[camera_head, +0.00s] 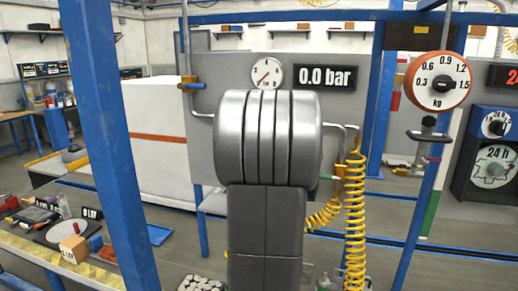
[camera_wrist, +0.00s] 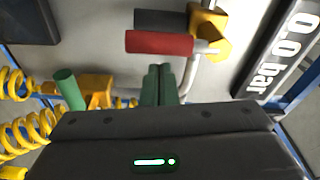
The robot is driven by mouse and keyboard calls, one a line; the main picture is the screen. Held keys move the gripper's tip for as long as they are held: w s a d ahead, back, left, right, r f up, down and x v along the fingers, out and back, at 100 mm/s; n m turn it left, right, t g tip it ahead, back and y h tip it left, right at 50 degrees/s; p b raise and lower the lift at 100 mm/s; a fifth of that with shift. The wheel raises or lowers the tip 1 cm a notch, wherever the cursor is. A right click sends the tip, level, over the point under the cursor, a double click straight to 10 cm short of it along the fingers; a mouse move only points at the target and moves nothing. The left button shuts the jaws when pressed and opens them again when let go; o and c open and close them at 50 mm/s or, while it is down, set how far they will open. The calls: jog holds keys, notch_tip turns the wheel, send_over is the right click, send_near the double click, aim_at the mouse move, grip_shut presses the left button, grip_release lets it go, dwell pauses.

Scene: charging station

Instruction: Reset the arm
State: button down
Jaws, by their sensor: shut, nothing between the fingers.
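My gripper (camera_wrist: 160,85) shows in the wrist view as two dark green fingers held together beyond its dark body. The fingers are shut with nothing seen between them. They point toward a grey panel and lie just below a red valve handle (camera_wrist: 158,43); I cannot tell whether they touch anything. A green handle (camera_wrist: 70,88) on a yellow fitting is to their left. In the head view my grey arm stands upright in the middle, and the gripper is hidden behind it.
A blue post (camera_head: 110,140) stands close at the left. Yellow coiled hoses (camera_head: 355,215) hang right of my arm. The panel carries a pressure gauge (camera_head: 267,73) and a "0.0 bar" display (camera_head: 325,77). A kg dial (camera_head: 439,82) hangs at the right. A cluttered table (camera_head: 40,250) is lower left.

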jog(key=d+n+p, duration=0.1)
jog(key=r+n+p, duration=0.1)
jog(key=n, duration=0.1)
jog(key=d+r+n+p, duration=0.1)
jog(key=n, duration=0.1)
jog(key=shift+s+d+r+t, duration=0.25)
jog(key=shift+s+d+t, duration=0.05)
jog(key=shift+d+t, duration=0.1)
